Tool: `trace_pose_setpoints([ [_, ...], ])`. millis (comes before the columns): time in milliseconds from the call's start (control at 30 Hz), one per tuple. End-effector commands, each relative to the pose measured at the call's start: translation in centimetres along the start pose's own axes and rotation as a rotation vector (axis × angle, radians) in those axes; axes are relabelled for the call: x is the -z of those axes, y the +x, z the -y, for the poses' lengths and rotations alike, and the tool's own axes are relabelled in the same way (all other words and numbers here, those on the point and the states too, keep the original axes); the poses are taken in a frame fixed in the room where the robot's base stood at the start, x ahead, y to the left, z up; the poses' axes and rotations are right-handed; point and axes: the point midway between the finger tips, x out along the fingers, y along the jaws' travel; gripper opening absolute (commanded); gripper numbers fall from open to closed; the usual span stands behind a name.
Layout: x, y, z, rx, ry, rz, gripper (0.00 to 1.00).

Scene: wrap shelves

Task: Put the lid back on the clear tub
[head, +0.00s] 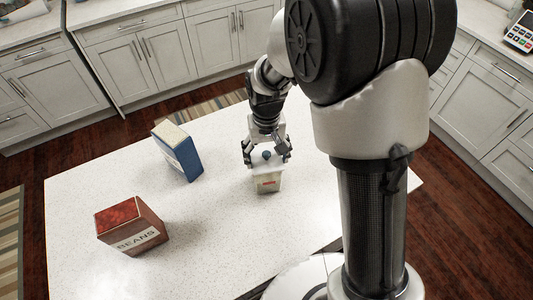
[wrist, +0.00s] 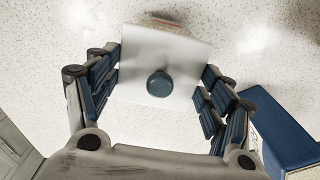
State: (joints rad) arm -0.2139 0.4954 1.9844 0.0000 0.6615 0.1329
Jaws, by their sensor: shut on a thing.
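The clear tub (head: 267,183) stands upright on the white table, with a small red label on its front. Its top edge and label also show behind the lid in the wrist view (wrist: 172,24). The pale square lid (wrist: 160,48) with a round blue knob (wrist: 159,84) is between my fingers, which press on its left and right edges. My gripper (head: 267,159) is shut on the lid, right over the tub. The lid hides the tub's opening. I cannot tell whether the lid rests on the rim or hangs just above it.
A blue box (head: 178,152) stands to the left of the tub, and it also shows at the lower right in the wrist view (wrist: 285,130). A red-brown beans box (head: 133,229) stands at the table's front left. The table (head: 210,225) is clear around the tub.

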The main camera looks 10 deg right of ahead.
Motion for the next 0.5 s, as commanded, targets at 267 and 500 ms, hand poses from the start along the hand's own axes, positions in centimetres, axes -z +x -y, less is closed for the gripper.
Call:
trace_pose_setpoints([
  [267, 0.00, -0.01, 0.00, 0.000, 0.000, 0.000, 0.82],
  [500, 0.00, -0.01, 0.00, 0.000, 0.000, 0.000, 0.98],
])
